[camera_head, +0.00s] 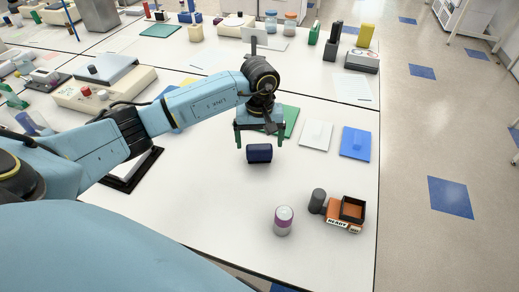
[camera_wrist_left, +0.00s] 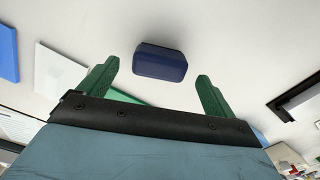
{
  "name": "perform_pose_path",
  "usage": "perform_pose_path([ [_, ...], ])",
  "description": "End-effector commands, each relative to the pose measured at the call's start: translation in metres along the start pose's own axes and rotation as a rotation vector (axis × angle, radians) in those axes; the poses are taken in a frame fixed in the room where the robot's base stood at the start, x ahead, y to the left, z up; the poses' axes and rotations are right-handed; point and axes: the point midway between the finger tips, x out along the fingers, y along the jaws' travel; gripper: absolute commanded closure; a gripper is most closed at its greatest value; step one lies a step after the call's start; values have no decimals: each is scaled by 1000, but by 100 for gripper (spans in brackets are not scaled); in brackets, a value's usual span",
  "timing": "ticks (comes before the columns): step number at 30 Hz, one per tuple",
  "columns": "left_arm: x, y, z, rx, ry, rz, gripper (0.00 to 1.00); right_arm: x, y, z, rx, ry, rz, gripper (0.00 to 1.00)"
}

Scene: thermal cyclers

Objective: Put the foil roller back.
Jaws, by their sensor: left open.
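A dark blue rounded block (camera_head: 259,153), which looks like the foil roller, lies on the white bench; I cannot be sure of its identity. It also shows in the left wrist view (camera_wrist_left: 160,62), just beyond the fingertips and between their lines. My left gripper (camera_head: 259,143) is open above and behind the block, with its green fingers spread to either side. Nothing is held, and a gap shows between each finger and the block in the wrist view (camera_wrist_left: 157,73). My right gripper is out of view.
An orange labelled holder (camera_head: 345,226) with a dark open box stands front right, beside a dark grey cylinder (camera_head: 317,201). A white and purple can (camera_head: 284,220) stands left of them. A white pad (camera_head: 316,135) and blue pad (camera_head: 355,143) lie behind. The bench's front middle is clear.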

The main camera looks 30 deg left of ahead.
Motion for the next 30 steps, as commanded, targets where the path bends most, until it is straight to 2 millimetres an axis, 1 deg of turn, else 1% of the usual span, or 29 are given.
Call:
perform_pose_path([
  [1, -12, 0, -2, 1, 6, 2, 9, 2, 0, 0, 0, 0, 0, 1],
  [6, -46, 0, -1, -1, 5, 2, 9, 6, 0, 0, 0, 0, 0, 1],
  [9, -59, 0, -1, 0, 3, 1, 9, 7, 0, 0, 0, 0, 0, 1],
  [12, -67, 0, 0, -1, 0, -1, 9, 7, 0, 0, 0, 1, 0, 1],
  [17, -71, 0, 0, -1, 0, -1, 9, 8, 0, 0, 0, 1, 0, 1],
  [23, -71, 0, 0, -1, -1, 0, 9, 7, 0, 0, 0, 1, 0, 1],
  [25, -69, 3, 3, -1, -8, 13, 9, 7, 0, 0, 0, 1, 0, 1],
  [26, -68, 6, 6, -2, -16, 28, 9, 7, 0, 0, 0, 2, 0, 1],
  [28, -62, 21, 18, -11, -51, 95, 9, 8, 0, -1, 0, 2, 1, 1],
  [29, -58, 31, 27, -18, -76, 137, 9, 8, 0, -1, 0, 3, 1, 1],
  [30, -54, 46, 41, -34, -119, 207, 9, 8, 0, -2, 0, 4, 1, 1],
])
